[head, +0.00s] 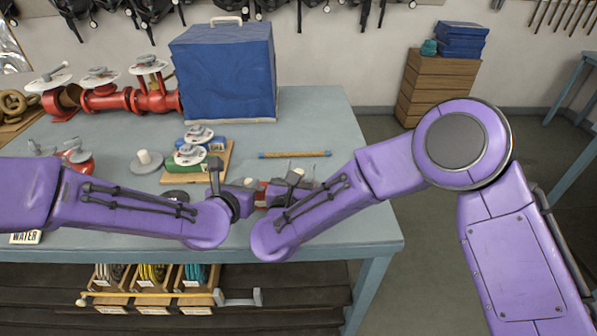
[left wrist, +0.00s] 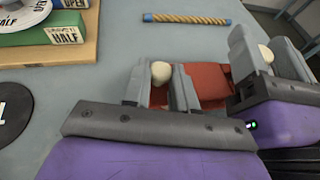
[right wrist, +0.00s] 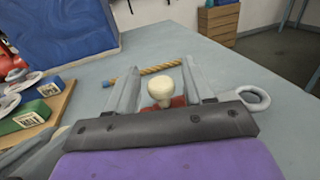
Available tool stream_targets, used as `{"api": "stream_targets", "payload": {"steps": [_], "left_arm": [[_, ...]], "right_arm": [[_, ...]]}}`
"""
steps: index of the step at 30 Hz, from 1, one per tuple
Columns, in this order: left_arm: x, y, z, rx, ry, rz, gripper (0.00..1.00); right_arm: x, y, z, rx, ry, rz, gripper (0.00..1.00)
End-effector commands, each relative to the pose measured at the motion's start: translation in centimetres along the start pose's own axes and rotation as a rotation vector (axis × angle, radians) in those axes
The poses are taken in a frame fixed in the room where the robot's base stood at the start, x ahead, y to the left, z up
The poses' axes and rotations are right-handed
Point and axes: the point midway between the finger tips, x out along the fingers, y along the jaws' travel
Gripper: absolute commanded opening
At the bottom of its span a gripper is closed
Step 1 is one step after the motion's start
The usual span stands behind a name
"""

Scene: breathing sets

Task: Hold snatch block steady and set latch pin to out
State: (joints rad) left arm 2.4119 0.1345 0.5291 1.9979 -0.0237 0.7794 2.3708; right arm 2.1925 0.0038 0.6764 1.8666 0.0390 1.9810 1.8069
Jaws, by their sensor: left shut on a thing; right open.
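The snatch block (left wrist: 208,80), with a red body, lies on the table at the front, largely hidden by both grippers. My left gripper (head: 248,187) is shut on it; a cream knob (left wrist: 161,72) shows between its fingers in the left wrist view. My right gripper (head: 291,184) is open at the block's other end. Its fingers stand on either side of a second cream knob (right wrist: 160,88), which looks like the latch pin's, with clear gaps. A grey ring (right wrist: 254,97) shows beside the right finger. How far the pin sticks out is hard to tell.
A short rope-wrapped rod (head: 295,154) lies just behind the grippers. A wooden board (head: 219,172) with green and blue labelled blocks stands to the left. A blue covered box (head: 224,75) and red valves (head: 155,102) are further back. The table's right side is clear.

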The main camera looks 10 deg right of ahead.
Motion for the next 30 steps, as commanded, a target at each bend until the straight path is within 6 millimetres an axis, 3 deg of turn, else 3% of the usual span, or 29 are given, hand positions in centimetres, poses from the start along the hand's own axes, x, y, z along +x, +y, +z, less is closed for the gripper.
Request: {"api": "stream_targets", "payload": {"steps": [1,5,9,15,21,22,24,30], "left_arm": [[0.0,0.0,0.1,0.0,-0.002,0.0,0.0],[0.0,0.0,0.1,0.0,-0.002,0.0,0.0],[0.0,0.0,0.1,0.0,-0.002,0.0,0.0],[0.0,0.0,0.1,0.0,-0.001,0.0,0.0],[0.0,0.0,0.1,0.0,-0.001,0.0,0.0],[0.0,0.0,0.1,0.0,-0.001,0.0,0.0],[0.0,0.0,0.1,0.0,-0.001,0.0,0.0],[0.0,0.0,0.1,0.0,-0.001,0.0,0.0]], "right_arm": [[0.0,0.0,0.0,0.0,0.0,0.0,0.42],[0.0,0.0,0.0,0.0,0.0,0.0,0.0],[-0.1,0.0,0.1,0.001,0.0,0.0,0.0],[-0.1,0.0,2.0,0.003,-0.001,0.001,0.0],[-0.1,0.1,2.0,0.001,-0.002,0.002,0.0],[-0.1,0.1,2.0,0.001,-0.002,0.002,0.35],[-0.1,0.1,2.0,0.001,-0.002,0.002,0.52],[-0.1,0.0,2.0,0.001,-0.001,0.001,0.52]]}}
